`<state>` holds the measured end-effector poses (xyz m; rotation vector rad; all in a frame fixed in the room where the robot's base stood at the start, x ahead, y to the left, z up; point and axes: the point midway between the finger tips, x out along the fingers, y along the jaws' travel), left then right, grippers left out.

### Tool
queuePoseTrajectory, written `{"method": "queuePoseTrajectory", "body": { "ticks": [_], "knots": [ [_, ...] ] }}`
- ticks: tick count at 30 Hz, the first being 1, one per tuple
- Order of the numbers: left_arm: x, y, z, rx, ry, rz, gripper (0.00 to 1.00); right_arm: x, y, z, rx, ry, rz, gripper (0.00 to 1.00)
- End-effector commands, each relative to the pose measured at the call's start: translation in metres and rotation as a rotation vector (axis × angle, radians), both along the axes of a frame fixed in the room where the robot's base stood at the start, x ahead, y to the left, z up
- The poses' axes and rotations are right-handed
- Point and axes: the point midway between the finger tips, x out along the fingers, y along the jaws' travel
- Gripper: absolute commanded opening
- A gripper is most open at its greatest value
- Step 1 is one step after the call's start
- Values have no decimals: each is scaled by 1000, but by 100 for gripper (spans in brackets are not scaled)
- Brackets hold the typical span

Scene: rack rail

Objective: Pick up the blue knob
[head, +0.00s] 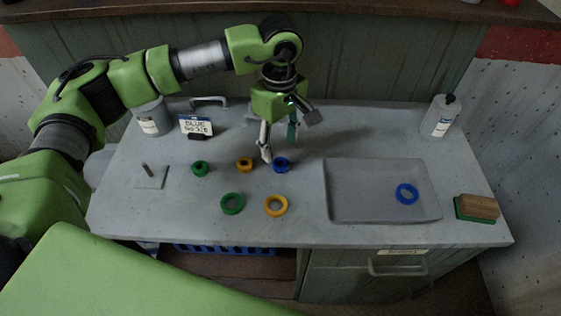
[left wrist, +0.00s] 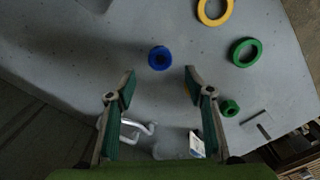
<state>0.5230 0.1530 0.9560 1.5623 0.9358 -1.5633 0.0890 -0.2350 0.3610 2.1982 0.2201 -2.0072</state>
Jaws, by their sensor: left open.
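The blue knob (head: 281,165) sits on the grey worktop, at the right end of a row with a yellow knob (head: 244,165) and a green knob (head: 200,168). My left gripper (head: 279,147) points down just behind and above the blue knob, open and empty. In the left wrist view the blue knob (left wrist: 159,58) shows ahead of the gap between the open fingertips (left wrist: 160,72), apart from both. The yellow knob is mostly hidden there behind the right-hand finger. A small sign (head: 196,126) reads BLUE on its top line. My right gripper is not in view.
A green ring (head: 232,204) and a yellow ring (head: 276,206) lie in front. A blue ring (head: 407,194) lies in the shallow basin (head: 350,205). A peg plate (head: 151,177), bottles (head: 440,116) and a brush (head: 478,208) stand around.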

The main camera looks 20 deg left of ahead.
Motion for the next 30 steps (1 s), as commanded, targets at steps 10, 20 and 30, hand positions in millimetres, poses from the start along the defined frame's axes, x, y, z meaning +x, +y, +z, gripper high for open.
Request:
{"method": "queuePoseTrajectory", "body": {
  "ticks": [10,20,30],
  "knots": [
    [-4,-3,-36,0,4,-1,48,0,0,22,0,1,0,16],
    [-2,-3,-57,-2,-1,-1,48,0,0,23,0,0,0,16],
    [-2,-3,-57,-1,0,0,7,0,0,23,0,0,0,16]
  ]
}}
